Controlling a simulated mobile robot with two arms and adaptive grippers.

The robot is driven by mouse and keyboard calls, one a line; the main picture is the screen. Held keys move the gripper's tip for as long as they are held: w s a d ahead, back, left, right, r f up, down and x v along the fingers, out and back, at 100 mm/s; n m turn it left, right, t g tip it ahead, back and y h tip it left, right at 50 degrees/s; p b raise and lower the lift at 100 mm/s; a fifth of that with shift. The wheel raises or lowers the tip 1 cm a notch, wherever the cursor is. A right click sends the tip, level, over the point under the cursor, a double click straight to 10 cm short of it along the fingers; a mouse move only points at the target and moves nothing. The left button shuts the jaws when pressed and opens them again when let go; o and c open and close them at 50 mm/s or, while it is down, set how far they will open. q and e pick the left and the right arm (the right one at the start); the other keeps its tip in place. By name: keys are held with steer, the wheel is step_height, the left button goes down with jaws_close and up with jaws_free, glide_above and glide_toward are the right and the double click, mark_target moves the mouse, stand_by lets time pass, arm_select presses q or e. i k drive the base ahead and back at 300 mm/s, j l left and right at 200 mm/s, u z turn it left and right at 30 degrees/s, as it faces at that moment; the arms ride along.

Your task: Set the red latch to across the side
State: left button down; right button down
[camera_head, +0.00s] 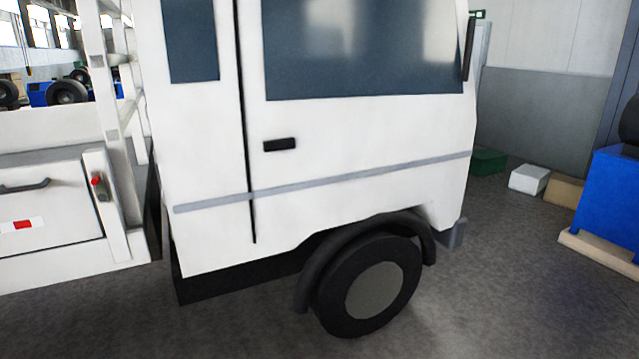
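A small red latch (97,181) sits on a grey mount on a white post at the left of the view. The post stands at the right end of the white side panel (60,235) of the truck's bed, just left of the cab. The latch is small here, and I cannot tell clearly which way it is turned. Neither of my grippers is in view.
The white truck cab (350,140) fills the middle, with a black front wheel (368,285) below it. A blue bin (610,205) on a pallet stands at the right, near several boxes by the wall. The grey floor (500,290) in front is clear.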

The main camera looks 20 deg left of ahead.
mark_target(97, 181)
steer(key=i+j+u, duration=0.55)
steer(key=i+u, duration=0.15)
steer(key=i, duration=0.25)
steer(key=i+j+u, duration=0.1)
steer(key=i+u, duration=0.25)
steer(key=i, duration=0.15)
steer(key=i+j, duration=0.15)
